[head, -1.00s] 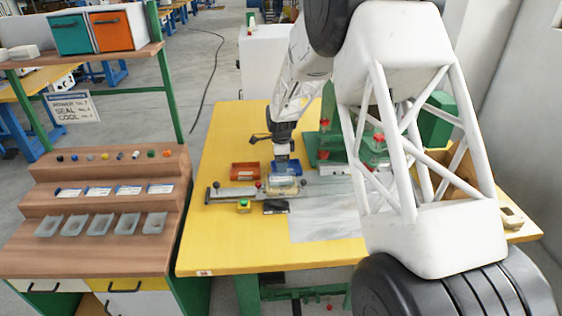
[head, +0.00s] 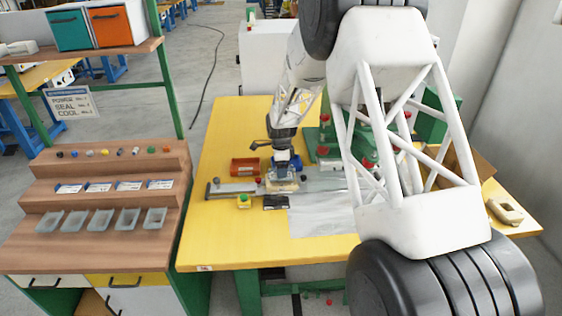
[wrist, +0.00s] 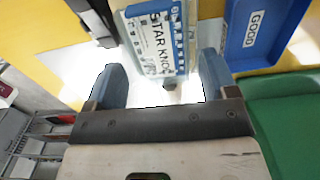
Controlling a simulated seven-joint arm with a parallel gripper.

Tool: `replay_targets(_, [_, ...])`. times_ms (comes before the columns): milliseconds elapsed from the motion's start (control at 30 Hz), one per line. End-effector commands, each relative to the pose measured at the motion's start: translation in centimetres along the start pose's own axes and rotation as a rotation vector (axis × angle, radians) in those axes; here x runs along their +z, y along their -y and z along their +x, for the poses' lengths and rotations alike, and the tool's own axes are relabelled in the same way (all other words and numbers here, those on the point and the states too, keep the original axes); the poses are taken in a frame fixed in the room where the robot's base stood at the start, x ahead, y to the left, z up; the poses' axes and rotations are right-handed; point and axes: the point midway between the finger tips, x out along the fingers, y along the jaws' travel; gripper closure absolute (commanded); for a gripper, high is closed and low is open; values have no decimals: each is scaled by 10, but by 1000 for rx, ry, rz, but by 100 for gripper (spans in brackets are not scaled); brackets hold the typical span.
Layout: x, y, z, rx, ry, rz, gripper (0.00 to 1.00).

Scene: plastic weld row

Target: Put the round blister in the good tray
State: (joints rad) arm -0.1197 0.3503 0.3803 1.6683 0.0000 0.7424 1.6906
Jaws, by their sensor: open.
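A clear blister pack (wrist: 135,45) with a blue-and-white card reading "STAR KNOB" shows ahead of my fingers in the wrist view. I cannot tell its full outline or whether it is the round one. In the head view the pack (head: 283,186) is under my gripper (head: 284,170), partly hidden by it. My gripper (wrist: 160,85) is open, its two blue fingertips spread apart near the pack's close end, with no grip on it visible. The blue good tray (wrist: 252,38), labelled "GOOD", is right of the pack. In the head view it is mostly hidden behind my gripper.
A red-orange tray (head: 245,167) stands left of my gripper. A metal bar fixture (head: 232,188), a yellow box with a green button (head: 243,201) and a dark block (head: 276,202) are close by. Green machinery stands right. The yellow table's (head: 225,240) front left is clear.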

Motion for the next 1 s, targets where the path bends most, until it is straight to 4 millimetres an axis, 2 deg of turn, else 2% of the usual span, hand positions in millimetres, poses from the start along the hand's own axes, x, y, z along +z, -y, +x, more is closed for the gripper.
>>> replay_targets(300, [0,0,21,0,0,0,21])
replay_targets(700, [0,0,24,0,0,0,21])
replay_targets(733, [0,0,24,0,0,0,23])
replay_targets(900, [0,0,24,0,0,0,49])
replay_targets(1000, [0,0,24,0,0,0,50])
